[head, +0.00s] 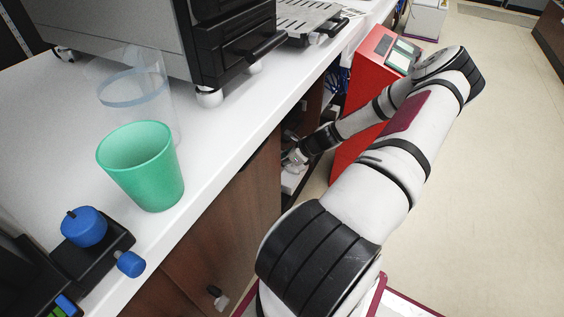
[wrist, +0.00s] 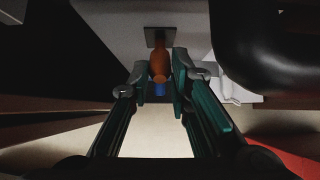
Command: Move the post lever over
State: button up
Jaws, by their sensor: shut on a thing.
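The post lever (wrist: 159,58) shows in the wrist view as an orange-brown post standing out from a small dark square plate (wrist: 160,36). My gripper (wrist: 161,84) has one finger on each side of the post and is shut on it. A small blue part (wrist: 159,90) shows between the fingertips, just below the orange. In the head view my gripper (head: 292,160) is low beside the counter's front, at a dark opening; the lever cannot be made out there.
The white counter (head: 235,150) above holds a green cup (head: 148,170), a clear cup (head: 128,92) and a black coffee machine (head: 235,45). A red bin-like box (head: 362,90) stands close behind my arm. The floor (head: 490,150) to the right is clear.

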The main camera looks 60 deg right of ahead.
jog(key=shift+s+f, duration=0.4)
jog(key=shift+f, duration=0.35)
jog(key=shift+s+f+b, duration=0.2)
jog(key=shift+f+b, duration=0.35)
jog(key=shift+f, duration=0.15)
jog(key=shift+c, duration=0.2)
jog(key=shift+w+f+b, duration=0.1)
jog(key=shift+f+b, duration=0.35)
jog(key=shift+f, duration=0.5)
